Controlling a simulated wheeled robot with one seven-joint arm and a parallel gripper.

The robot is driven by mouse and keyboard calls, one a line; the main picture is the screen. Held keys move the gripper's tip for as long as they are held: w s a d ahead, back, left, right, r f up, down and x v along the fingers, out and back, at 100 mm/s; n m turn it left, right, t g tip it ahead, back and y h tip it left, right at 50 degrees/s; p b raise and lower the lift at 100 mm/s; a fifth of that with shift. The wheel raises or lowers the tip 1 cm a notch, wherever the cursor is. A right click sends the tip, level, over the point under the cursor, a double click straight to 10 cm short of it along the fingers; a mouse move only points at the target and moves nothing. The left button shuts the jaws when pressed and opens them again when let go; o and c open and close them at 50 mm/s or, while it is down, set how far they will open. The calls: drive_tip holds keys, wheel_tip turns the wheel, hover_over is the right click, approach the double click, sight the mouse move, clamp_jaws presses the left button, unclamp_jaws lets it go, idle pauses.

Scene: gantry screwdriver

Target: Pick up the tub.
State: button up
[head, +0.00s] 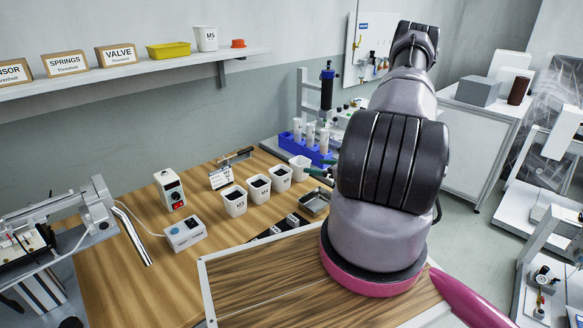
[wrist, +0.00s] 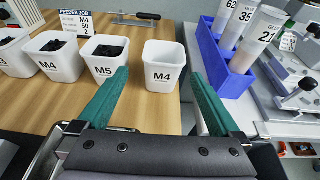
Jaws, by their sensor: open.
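In the head view the tub (head: 299,163) stands at the right end of a row, and my gripper (head: 318,173) is largely hidden behind my arm. To its left are similar tubs with dark contents, labelled M5 (wrist: 103,71), M4 (wrist: 51,66) and M3 (head: 234,207).
A blue rack (wrist: 229,75) with clear tubes stands close to the tub's right. A feeder job card (wrist: 79,20) and a clamp-like tool (wrist: 136,19) lie behind the row. A metal tray (head: 316,202) sits in front. The shelf (head: 130,68) is high behind.

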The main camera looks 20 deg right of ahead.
approach(300, 165)
drive_tip(key=w+a, duration=0.5)
drive_tip(key=shift+w+f, duration=0.1)
drive_tip(key=shift+f, duration=0.2)
drive_tip(key=c, duration=1.1)
drive_tip(key=shift+r, duration=0.15)
